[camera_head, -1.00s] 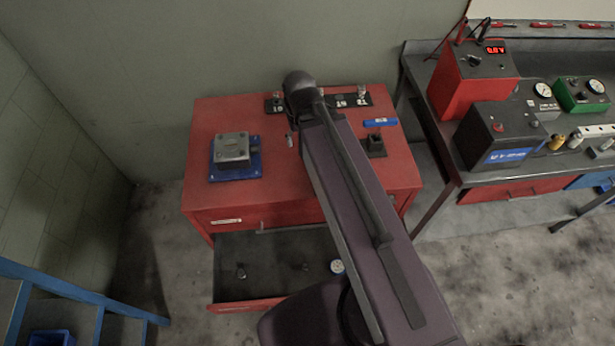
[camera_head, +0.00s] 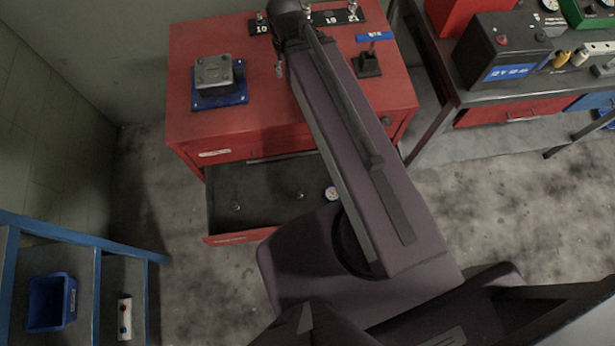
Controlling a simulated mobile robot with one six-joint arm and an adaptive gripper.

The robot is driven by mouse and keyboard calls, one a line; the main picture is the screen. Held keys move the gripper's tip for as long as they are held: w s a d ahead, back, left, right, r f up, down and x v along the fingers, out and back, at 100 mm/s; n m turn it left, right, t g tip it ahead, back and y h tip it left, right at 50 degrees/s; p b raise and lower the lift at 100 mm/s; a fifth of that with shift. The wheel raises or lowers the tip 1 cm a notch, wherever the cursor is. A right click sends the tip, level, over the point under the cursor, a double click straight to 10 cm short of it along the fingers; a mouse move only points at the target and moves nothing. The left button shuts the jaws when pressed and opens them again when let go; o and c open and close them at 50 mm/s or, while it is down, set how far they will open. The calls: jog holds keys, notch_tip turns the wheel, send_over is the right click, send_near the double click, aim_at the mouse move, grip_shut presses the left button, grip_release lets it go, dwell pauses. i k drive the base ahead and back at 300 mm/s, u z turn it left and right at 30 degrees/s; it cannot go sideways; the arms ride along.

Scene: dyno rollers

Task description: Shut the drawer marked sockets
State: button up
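A red cabinet (camera_head: 180,105) stands against the back wall. Its lower drawer (camera_head: 231,238) is pulled out, with a dark inside holding a few small metal pieces and a round white-faced item (camera_head: 331,193). The upper drawer (camera_head: 215,153) is shut and bears a white label too small to read. I cannot read any label on the open drawer's front. My arm reaches across the cabinet and covers the right part of the open drawer. My gripper is not clearly in view; the arm's far end hides it or it lies out of sight.
On the cabinet top are a grey metal block on a blue base (camera_head: 216,80), a black numbered strip (camera_head: 333,17) and a small black stand (camera_head: 367,63). A workbench (camera_head: 470,95) stands right. Blue shelving (camera_head: 95,241) with a blue bin (camera_head: 52,301) is at lower left. Floor before the drawer is clear.

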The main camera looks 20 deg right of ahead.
aim_at(265, 191)
jog(key=z, duration=0.4)
jog(key=k, duration=1.05)
jog(key=u, duration=0.5)
